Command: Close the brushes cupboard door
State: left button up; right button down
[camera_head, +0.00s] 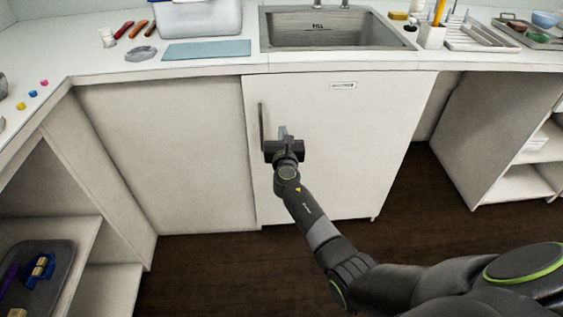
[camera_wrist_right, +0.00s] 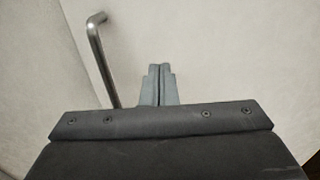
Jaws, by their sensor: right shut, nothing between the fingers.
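The brushes cupboard door (camera_head: 345,140) is a white panel under the sink, with a small label (camera_head: 343,86) near its top right that is too small to read. It looks flush, or nearly flush, with the cupboard front. Its vertical grey bar handle (camera_head: 261,122) is near the left edge. My right gripper (camera_head: 283,132) is in front of the door, just right of the handle. In the right wrist view the fingers (camera_wrist_right: 160,84) are together and empty, pointing at the panel, with the handle (camera_wrist_right: 103,62) to their left. Whether the fingertips touch the door cannot be told. My left gripper is not in view.
A sink (camera_head: 330,28) is set in the counter above the door. A plain white panel (camera_head: 165,150) is to the left. An open shelf with a dark tray (camera_head: 62,262) is at lower left. Open shelves (camera_head: 520,185) are at right. Dark floor in front is clear.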

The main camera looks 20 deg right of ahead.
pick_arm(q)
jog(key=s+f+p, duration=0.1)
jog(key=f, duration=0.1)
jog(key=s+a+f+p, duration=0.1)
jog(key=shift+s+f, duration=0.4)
pick_arm(e)
jog(key=v, duration=0.9)
jog(key=shift+s+d+f, duration=0.2)
jog(key=shift+f, duration=0.05)
